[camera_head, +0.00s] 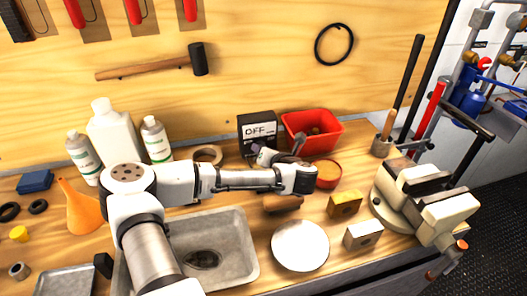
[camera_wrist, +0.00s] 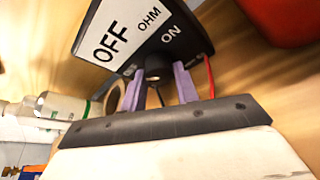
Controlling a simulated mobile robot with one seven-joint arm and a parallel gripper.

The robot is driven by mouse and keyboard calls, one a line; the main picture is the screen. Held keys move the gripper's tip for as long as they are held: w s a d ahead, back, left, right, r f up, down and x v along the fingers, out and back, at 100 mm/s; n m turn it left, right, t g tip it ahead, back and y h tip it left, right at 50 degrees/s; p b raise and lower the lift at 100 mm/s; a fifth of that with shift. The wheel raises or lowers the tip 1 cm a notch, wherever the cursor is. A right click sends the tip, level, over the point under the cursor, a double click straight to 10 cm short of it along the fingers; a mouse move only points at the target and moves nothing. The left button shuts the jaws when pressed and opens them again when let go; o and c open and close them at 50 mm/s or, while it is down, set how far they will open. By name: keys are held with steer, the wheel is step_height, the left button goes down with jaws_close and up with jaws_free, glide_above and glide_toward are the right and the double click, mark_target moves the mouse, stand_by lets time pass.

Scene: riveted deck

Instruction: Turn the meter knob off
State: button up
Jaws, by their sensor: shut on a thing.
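The meter (camera_head: 258,124) is a dark box with a white face, standing at the back of the bench by the wall. In the wrist view the meter (camera_wrist: 143,36) fills the top and its face reads OFF, OHM and ON from left to right. A dark round knob (camera_wrist: 154,68) sits below the lettering. My gripper (camera_wrist: 158,88) has its two purple fingers on either side of the knob and is shut on it. Which mark the knob points to cannot be made out. In the head view my gripper (camera_head: 258,152) is at the meter's lower front, and the knob is hidden.
A red bin (camera_head: 312,122) stands close right of the meter, and a tape roll (camera_head: 208,154) lies to its left. White bottles (camera_head: 114,128) stand further left. A sink (camera_head: 232,262) lies below my arm; a vise (camera_head: 425,195) is at right.

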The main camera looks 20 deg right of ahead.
steer(key=o, duration=1)
steer(key=b+v, duration=0.2)
steer(key=v, duration=1.2)
steer(key=shift+b, duration=0.3)
